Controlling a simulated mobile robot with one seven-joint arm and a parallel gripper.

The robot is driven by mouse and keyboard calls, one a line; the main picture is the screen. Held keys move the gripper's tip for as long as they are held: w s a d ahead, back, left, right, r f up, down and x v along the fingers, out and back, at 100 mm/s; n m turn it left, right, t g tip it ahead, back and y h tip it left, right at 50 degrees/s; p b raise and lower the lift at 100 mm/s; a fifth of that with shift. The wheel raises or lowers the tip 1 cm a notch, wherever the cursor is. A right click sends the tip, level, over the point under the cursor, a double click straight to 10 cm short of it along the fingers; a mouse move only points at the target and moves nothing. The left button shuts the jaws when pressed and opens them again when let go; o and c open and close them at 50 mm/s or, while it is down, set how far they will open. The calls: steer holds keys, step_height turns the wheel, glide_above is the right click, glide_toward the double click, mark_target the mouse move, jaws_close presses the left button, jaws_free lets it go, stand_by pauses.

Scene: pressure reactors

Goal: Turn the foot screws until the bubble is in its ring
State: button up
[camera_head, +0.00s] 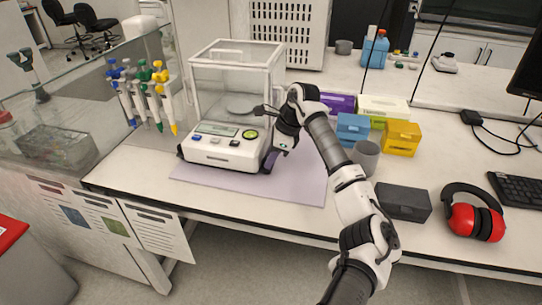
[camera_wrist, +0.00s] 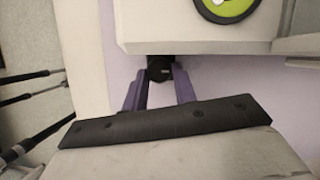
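The white balance (camera_head: 227,157) with a clear draft shield stands on a lilac mat. A round green bubble level (camera_head: 250,134) is on its front right; part of it shows in the wrist view (camera_wrist: 228,7). The bubble's place in the ring is too small to read. My gripper (camera_head: 268,162) is low at the balance's front right corner. In the wrist view its purple fingers (camera_wrist: 160,82) flank a dark foot screw (camera_wrist: 159,68) under the balance edge and appear closed on it. The left front foot screw (camera_head: 180,152) shows as a dark spot. Other feet are hidden.
Several pipettes on a stand (camera_head: 145,90) are left of the balance. Blue (camera_head: 352,128) and yellow boxes (camera_head: 401,139), a grey cup (camera_head: 365,157), a dark case (camera_head: 403,202) and red earmuffs (camera_head: 473,215) are to the right. The mat (camera_head: 300,185) is bare in front.

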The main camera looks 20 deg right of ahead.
steer(key=shift+c, duration=1)
steer(key=shift+s+f+m+b, duration=0.15)
steer(key=shift+m+b, duration=0.15)
steer(key=shift+b, duration=0.15)
steer(key=shift+m+t+h+b, duration=0.3)
steer(key=shift+m+t+b, duration=0.1)
steer(key=shift+m+b, duration=0.55)
steer(key=shift+s+a+m+t+h+b, duration=0.15)
steer(key=shift+m+t+h+b, duration=0.25)
steer(key=shift+m+b, duration=1.2)
steer(key=o, duration=1)
steer(key=shift+c, duration=0.2)
